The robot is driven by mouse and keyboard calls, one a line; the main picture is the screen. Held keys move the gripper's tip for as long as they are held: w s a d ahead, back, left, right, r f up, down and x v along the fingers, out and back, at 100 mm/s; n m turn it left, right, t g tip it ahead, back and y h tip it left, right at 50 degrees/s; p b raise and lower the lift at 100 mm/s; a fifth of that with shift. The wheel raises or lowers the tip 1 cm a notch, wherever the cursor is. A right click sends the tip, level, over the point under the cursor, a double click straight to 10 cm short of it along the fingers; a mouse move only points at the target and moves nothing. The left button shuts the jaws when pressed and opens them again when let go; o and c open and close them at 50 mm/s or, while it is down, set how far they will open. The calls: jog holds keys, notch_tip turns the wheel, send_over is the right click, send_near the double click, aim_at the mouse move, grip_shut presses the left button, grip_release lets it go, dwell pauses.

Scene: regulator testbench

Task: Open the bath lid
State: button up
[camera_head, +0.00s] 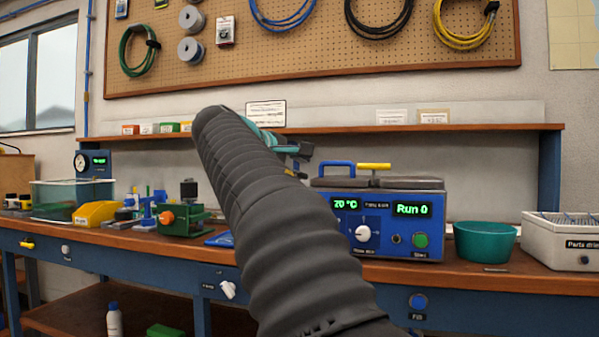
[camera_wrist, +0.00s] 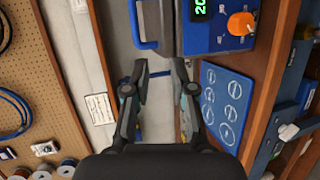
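The bath (camera_head: 400,222) is a blue box on the bench with a "20 °C" display, a "Run 0" display and a knob. Its grey lid (camera_head: 415,183) lies flat and closed on top. A blue handle (camera_head: 337,164) and a yellow-topped handle (camera_head: 373,166) stand above it. In the wrist view the lid (camera_wrist: 165,28) and blue handle (camera_wrist: 137,28) are at the top. My gripper (camera_wrist: 161,72) is open and empty, its fingertips apart from the handle. In the head view my gripper (camera_head: 297,150) is left of the bath, partly hidden by my dark arm.
A teal bowl (camera_head: 486,242) and a white parts box (camera_head: 565,240) stand right of the bath. A green vise-like device (camera_head: 185,218) stands left. A shelf (camera_head: 480,128) runs behind. A blue panel with circles (camera_wrist: 223,104) lies beside the bath.

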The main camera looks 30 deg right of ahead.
aim_at(335, 163)
jog(key=shift+g+h, duration=0.5)
jog(key=shift+h, duration=0.2)
jog(key=r+x, duration=0.1)
jog(key=x, duration=0.4)
jog(key=r+x, duration=0.1)
jog(key=x, duration=0.8)
jog(key=shift+w+d+r, duration=0.25)
jog(key=shift+d+r, duration=0.05)
jog(key=shift+d, duration=0.3)
grip_shut()
